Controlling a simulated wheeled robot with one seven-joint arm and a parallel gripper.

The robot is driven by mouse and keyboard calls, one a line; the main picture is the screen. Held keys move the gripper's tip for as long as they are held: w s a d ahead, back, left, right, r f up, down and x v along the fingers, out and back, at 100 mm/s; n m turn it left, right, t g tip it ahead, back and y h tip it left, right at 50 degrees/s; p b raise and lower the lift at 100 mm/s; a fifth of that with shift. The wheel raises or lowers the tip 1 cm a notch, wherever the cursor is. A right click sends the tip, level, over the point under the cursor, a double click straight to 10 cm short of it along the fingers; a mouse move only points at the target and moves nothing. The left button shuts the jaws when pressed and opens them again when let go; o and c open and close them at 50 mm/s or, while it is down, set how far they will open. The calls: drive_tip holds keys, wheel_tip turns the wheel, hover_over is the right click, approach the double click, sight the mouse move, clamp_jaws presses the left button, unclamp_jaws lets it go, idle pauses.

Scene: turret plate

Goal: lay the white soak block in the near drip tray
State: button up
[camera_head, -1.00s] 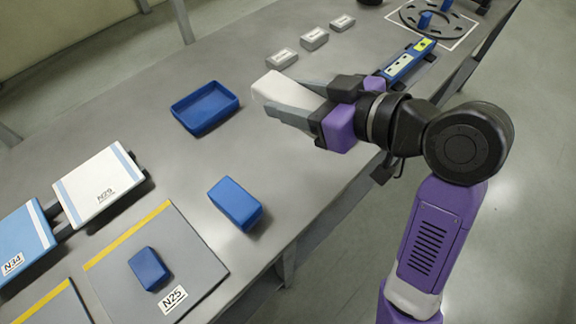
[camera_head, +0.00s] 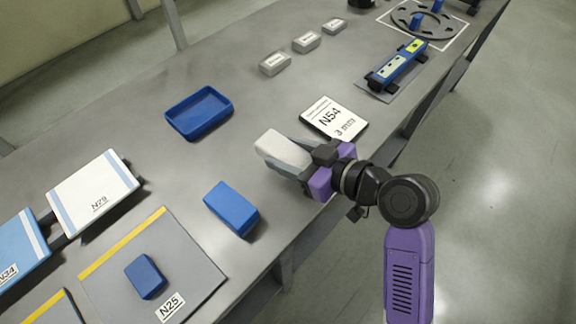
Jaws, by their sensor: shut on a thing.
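The white soak block (camera_head: 272,146) is held in my gripper (camera_head: 292,160), which is shut on it. The block sticks out past the fingers toward the upper left, over the grey table; I cannot tell its exact height. A blue open drip tray (camera_head: 199,127) lies on the table to the left of the block and farther back. It looks empty, and the block is apart from it. No second open tray is clear in view.
A blue block (camera_head: 230,208) stands below the tray, and a smaller one (camera_head: 145,276) lies on the N25 plate (camera_head: 190,262). An N54 card (camera_head: 335,118) lies right of the block. Three grey blocks (camera_head: 306,41) and a blue bar (camera_head: 398,66) are farther back.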

drive_tip(key=shift+f, duration=2.75)
drive_tip(key=shift+f, duration=0.1)
drive_tip(key=shift+f, duration=0.15)
drive_tip(key=o, duration=1.4)
drive_tip(key=shift+c, duration=0.2)
